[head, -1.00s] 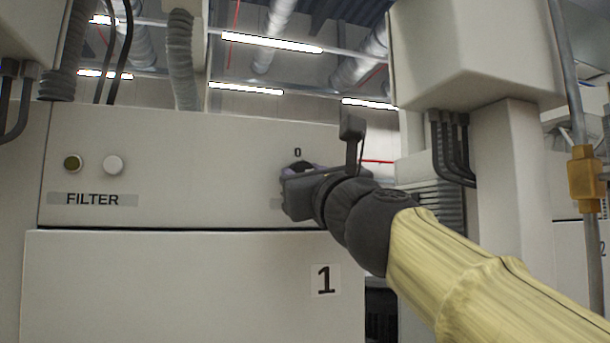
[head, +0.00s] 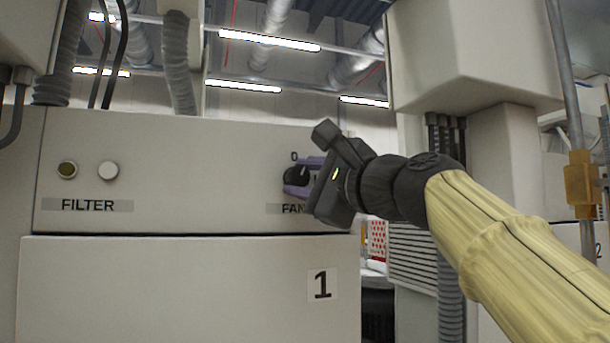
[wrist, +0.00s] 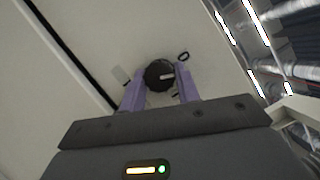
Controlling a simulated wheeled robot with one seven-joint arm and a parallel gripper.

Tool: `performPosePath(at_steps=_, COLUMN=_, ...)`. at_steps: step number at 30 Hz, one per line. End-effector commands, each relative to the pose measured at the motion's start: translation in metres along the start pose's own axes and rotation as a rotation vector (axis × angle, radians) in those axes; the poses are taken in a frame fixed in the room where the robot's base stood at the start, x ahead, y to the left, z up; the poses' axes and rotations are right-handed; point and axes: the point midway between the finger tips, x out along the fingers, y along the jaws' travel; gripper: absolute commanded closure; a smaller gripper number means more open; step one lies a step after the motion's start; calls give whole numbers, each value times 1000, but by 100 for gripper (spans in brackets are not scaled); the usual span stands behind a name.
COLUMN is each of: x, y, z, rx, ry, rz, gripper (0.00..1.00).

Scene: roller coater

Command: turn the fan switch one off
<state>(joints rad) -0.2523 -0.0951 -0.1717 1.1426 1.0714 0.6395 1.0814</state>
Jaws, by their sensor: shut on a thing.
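The fan switch is a round black knob (head: 295,178) with a "0" above it and a partly covered "FAN" label (head: 290,209) below. In the wrist view the knob (wrist: 160,75) shows a short white line pointing roughly right. The "0" mark (wrist: 183,57) is just up and right of it. My gripper (head: 303,176) has purple fingers, one on each side of the knob, and is shut on it. It also shows in the wrist view (wrist: 160,88). In the head view the fingers and gripper body hide the knob's right side.
A round dark button (head: 67,170) and a white button (head: 108,171) sit above the "FILTER" label on the left. The panel between them and the knob is clear. A pale box (head: 470,50) on a column stands behind my arm at right.

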Motion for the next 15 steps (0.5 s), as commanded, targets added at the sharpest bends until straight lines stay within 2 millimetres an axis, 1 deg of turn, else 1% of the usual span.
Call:
performPosePath(at_steps=1, x=0, y=-3, z=1, rx=-43, ry=1, rz=16, gripper=91)
performPosePath(at_steps=7, x=0, y=-4, z=1, rx=-206, ry=1, rz=84, gripper=91)
performPosePath(at_steps=15, x=0, y=-4, z=1, rx=-356, ry=0, rz=148, gripper=91)
